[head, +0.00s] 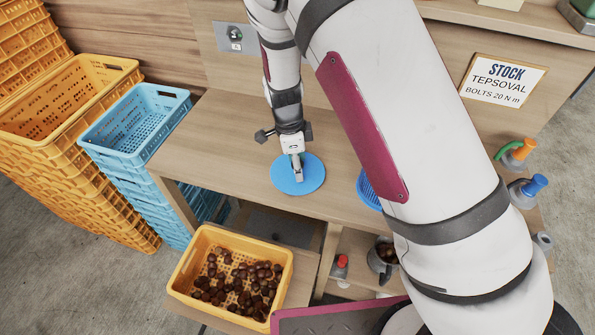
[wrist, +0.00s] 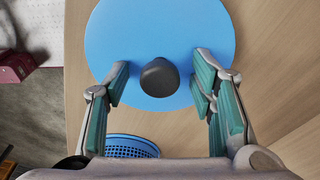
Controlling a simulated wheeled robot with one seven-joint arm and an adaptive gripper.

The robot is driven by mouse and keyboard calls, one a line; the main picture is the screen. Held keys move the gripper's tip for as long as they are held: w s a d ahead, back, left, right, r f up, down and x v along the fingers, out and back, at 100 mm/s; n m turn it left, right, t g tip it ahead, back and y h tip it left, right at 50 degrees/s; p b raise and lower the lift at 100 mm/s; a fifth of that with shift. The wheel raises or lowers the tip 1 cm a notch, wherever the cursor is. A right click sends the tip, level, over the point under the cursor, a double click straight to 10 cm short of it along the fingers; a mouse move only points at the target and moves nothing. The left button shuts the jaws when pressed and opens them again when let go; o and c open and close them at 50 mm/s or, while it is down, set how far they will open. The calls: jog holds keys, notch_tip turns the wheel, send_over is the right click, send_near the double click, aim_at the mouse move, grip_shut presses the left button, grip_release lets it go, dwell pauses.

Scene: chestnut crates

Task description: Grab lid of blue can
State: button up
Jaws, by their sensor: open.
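The blue lid (head: 312,180) is a flat round disc on the wooden worktop in the head view. In the wrist view the blue lid (wrist: 125,45) fills the upper middle, with a dark rounded knob (wrist: 160,78) near its lower part. My gripper (wrist: 160,78) is open, with one green-padded finger on each side of the knob and a gap to both. In the head view my gripper (head: 298,174) points down over the lid and hides the knob. I cannot see the can's body under the lid.
A blue perforated basket (head: 368,190) stands right of the lid, partly behind my arm; it also shows in the wrist view (wrist: 130,146). Left are blue crates (head: 135,122) and orange crates (head: 60,100). A yellow crate (head: 205,236) holds chestnuts below. The worktop (head: 215,140) left of the lid is clear.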

grip_shut()
jog(key=shift+r, duration=0.1)
